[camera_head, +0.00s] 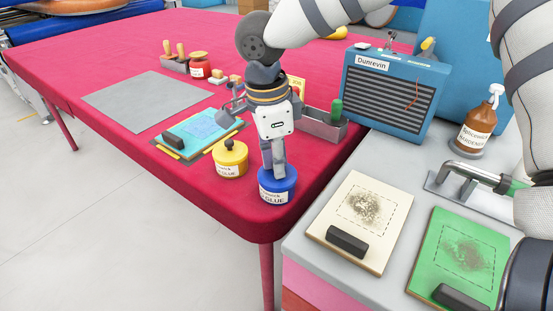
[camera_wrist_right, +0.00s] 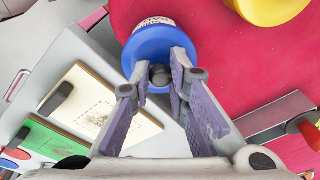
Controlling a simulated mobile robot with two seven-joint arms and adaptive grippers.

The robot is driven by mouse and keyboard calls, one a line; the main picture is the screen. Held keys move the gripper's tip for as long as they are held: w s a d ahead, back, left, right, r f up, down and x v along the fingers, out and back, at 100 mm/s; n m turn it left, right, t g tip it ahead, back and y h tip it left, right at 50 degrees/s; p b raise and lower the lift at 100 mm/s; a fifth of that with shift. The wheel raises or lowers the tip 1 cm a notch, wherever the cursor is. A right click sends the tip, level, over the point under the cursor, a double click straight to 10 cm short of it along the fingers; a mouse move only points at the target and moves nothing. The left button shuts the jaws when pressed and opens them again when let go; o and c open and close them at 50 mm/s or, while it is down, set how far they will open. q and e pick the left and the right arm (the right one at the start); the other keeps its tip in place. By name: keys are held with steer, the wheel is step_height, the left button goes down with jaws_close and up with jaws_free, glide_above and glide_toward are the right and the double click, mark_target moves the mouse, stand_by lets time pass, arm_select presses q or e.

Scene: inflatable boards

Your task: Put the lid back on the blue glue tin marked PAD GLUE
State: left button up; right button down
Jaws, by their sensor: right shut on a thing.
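The blue glue tin (camera_head: 276,196) stands near the front corner of the red table, with part of its white label showing GLUE. Its blue lid (camera_wrist_right: 150,45) has a dark knob (camera_wrist_right: 159,75). My right gripper (camera_head: 276,172) points down over the tin, and its fingers (camera_wrist_right: 160,78) are shut on the knob. The lid is level at the top of the tin; I cannot tell whether it is fully seated. The fingers hide part of the lid. My left gripper is not in view.
A yellow tin (camera_head: 230,160) with a knobbed lid stands close left of the blue tin. A grey tray (camera_head: 322,130) lies behind right. A grey worktop (camera_head: 320,265) adjoins on the right, with a cream board (camera_head: 372,200) and a green board (camera_head: 440,275). The table's front edge is close.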

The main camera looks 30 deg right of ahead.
stand_by(0.3)
steer(key=c, duration=1)
jaws_free()
steer(key=shift+r, duration=0.1)
steer(key=shift+r, duration=3.4)
steer(key=shift+c, duration=0.4)
jaws_close()
steer(key=shift+f, duration=0.15)
